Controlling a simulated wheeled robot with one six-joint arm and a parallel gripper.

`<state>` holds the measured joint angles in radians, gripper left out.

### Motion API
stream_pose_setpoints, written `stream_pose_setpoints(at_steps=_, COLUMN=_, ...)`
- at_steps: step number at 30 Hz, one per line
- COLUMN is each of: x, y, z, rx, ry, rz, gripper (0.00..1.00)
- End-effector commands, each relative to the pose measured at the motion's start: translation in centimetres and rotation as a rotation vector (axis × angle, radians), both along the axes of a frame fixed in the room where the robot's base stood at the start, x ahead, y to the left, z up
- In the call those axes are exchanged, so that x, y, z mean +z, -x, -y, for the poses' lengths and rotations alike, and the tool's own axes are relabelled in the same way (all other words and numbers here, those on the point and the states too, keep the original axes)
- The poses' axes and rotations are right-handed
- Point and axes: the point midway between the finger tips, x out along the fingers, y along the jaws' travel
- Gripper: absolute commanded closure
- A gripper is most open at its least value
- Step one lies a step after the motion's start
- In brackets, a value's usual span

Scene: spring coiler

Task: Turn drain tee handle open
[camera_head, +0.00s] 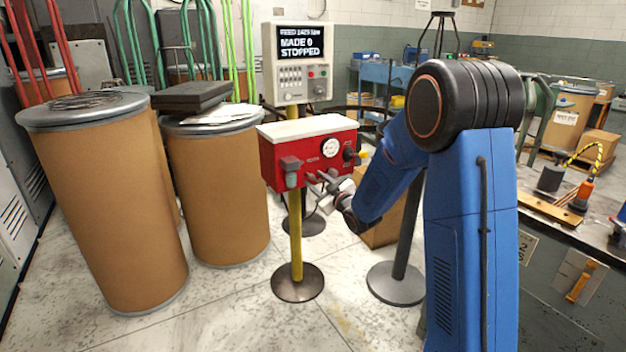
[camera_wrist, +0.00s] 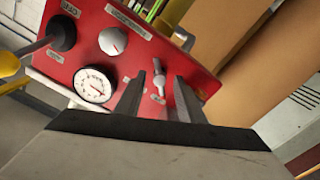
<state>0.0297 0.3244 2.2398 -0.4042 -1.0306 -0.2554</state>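A red control box (camera_head: 270,160) with a pale top stands on a yellow post in the head view. Its front panel (camera_wrist: 85,45) fills the upper left of the wrist view, tilted. A small silver handle (camera_wrist: 159,80) sits on this panel; I take it for the drain tee handle, but its label is too small to read. My gripper (camera_head: 316,180) is at the lower front of the box. In the wrist view my gripper (camera_wrist: 158,92) has its two grey fingers apart, with the handle showing between their tips. Contact with the handle cannot be told.
The panel also carries a white gauge (camera_wrist: 92,85), a white knob (camera_wrist: 113,41) and a black knob (camera_wrist: 62,33). Brown drums (camera_head: 215,190) stand left of the box. A display (camera_head: 300,42) behind reads "STOPPED". A cluttered bench (camera_head: 560,240) is at right.

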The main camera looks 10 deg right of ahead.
Motion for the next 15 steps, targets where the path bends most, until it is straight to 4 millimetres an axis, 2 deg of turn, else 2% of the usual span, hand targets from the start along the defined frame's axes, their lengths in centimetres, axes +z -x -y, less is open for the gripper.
stream_pose_setpoints(at_steps=6, x=0.0, y=-2.1, z=-0.7, rx=0.000, ry=0.000, rz=0.001, gripper=0.65)
stream_pose_setpoints(at_steps=15, x=0.0, y=-2.6, z=-0.8, rx=-0.001, ry=0.000, rz=0.000, gripper=0.65)
